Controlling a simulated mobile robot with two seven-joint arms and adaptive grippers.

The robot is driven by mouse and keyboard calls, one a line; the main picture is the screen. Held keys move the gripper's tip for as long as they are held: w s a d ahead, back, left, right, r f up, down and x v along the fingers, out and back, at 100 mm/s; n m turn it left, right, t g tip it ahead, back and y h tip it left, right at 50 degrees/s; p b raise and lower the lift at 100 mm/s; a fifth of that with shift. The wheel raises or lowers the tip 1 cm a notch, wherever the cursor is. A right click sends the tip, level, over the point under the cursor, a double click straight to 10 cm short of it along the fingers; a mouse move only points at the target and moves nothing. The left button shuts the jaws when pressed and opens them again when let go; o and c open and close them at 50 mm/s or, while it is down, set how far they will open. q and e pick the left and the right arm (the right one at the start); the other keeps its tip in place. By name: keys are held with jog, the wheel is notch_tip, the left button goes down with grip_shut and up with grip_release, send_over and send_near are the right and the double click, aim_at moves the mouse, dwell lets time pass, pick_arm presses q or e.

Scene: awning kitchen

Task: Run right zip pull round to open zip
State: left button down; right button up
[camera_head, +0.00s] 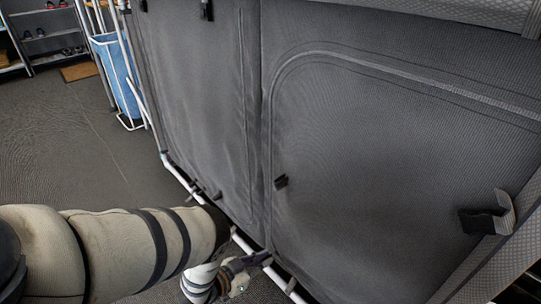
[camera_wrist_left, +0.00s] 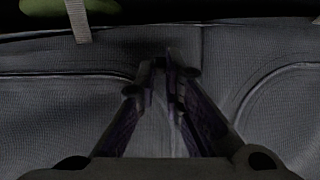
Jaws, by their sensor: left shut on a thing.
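A grey fabric awning wall (camera_head: 360,150) fills the middle and right of the head view. A curved zip line (camera_head: 400,72) arches over its right panel, and its left side runs down towards the bottom. My left gripper (camera_head: 262,258) is low at the foot of the wall, near the lower end of that line. In the left wrist view, my left gripper (camera_wrist_left: 167,66) has its fingertips close together at the fabric, shut on a small dark thing, apparently the zip pull. The fingers mostly hide it. My right gripper is not in view.
A white pole (camera_head: 178,175) runs along the foot of the wall. A blue laundry bag (camera_head: 118,75) stands at the upper left. The grey floor (camera_head: 60,140) at left is clear.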

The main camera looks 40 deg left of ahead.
pick_arm(q)
jog(key=shift+a, duration=1.05)
jog(key=c, duration=1.7)
grip_release()
jog(key=shift+a, duration=0.1)
jog(key=v, duration=1.2)
